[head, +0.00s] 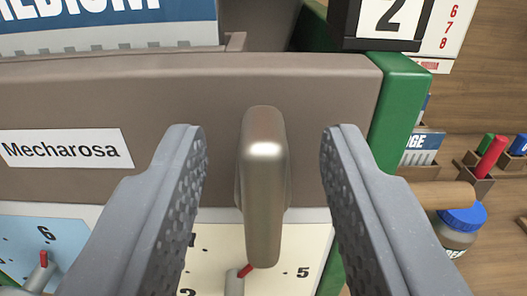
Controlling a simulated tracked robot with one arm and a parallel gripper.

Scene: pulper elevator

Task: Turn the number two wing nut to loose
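A metallic brown wing nut (263,185) stands with its long wing upright on the front of a brown panel (310,85), in the middle of the head view. A black block with a white "2" plate (390,17) sits above it to the right. My gripper (265,145) is open, with one grey finger on each side of the wing nut. A gap shows between each finger and the nut. The fingers hide parts of the panel and the dials below.
A "Mecharosa" label (66,149) is on the panel at left. Below are a cream dial (300,245) and a blue dial (18,240) with red-tipped pointers. A green post (398,110) stands right of the panel. Beyond it are a blue-lidded jar (460,225) and coloured markers (491,157).

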